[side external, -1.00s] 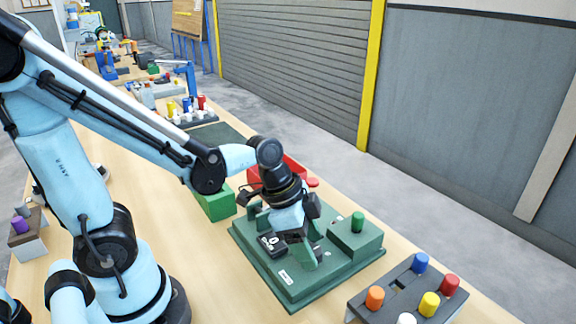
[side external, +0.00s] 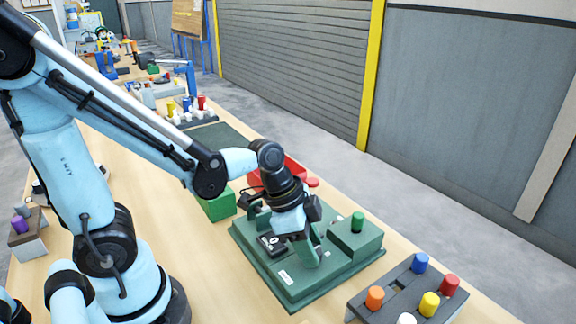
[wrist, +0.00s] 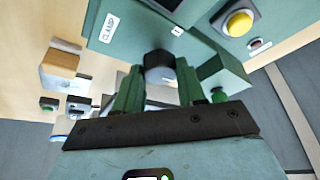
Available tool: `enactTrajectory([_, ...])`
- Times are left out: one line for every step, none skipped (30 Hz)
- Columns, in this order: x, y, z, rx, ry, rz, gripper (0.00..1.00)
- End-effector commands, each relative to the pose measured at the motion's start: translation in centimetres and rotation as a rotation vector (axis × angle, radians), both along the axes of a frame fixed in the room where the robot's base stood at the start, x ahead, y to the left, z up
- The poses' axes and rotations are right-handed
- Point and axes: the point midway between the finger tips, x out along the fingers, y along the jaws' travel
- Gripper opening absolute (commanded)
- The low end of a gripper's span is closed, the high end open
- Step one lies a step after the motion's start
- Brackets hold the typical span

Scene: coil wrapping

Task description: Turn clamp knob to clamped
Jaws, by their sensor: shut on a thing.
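The dark clamp knob (wrist: 159,68) shows in the wrist view between the two green fingers of my gripper (wrist: 158,84). The gripper is shut on the knob. The knob is on a green fixture (wrist: 125,32) with a white "CLAMP" label (wrist: 109,29). In the side view my gripper (side external: 296,246) points down onto the green fixture (side external: 290,290), and its fingers and wrist hide the knob. I cannot read the knob's setting.
A green peg (side external: 357,221) stands on the fixture's raised block. A rack (side external: 392,290) of coloured pegs is at front right. A green block (side external: 216,204) and a red bin (side external: 292,171) are close behind. In the wrist view a yellow button (wrist: 238,23) sits on the fixture.

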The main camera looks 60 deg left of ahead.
Motion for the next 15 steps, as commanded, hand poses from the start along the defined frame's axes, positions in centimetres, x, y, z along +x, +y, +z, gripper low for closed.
enactTrajectory([-0.04, -0.03, 0.01, -0.001, 0.001, 0.006, 0.09])
enactTrajectory([-0.04, -0.04, 0.01, -0.001, 0.001, 0.011, 0.09])
enactTrajectory([-0.05, -0.05, 0.01, -0.001, 0.001, 0.022, 0.09])
enactTrajectory([-0.05, -0.06, 0.01, -0.001, 0.001, 0.032, 0.09])
enactTrajectory([-0.06, -0.07, 0.01, -0.001, 0.001, 0.043, 0.09])
enactTrajectory([-0.07, -0.07, 0.01, -0.001, 0.001, 0.06, 0.09])
enactTrajectory([-0.07, -0.09, 0.02, 0.0, 0.0, 0.075, 0.09])
enactTrajectory([-0.08, -0.12, 0.02, 0.0, 0.001, 0.092, 0.09])
enactTrajectory([-0.09, -0.15, 0.02, 0.0, 0.001, 0.117, 0.09])
enactTrajectory([-0.1, -0.15, 0.02, 0.0, 0.001, 0.137, 0.09])
enactTrajectory([-0.1, -0.15, 0.02, 0.0, 0.001, 0.16, 0.09])
enactTrajectory([-0.1, -0.21, 0.03, 0.0, 0.0, 0.191, 0.09])
enactTrajectory([-0.11, -0.23, 0.02, 0.001, 0.0, 0.216, 0.09])
enactTrajectory([-0.13, -0.24, 0.02, 0.001, 0.001, 0.243, 0.09])
enactTrajectory([-0.15, -0.25, 0.02, 0.001, 0.0, 0.278, 0.09])
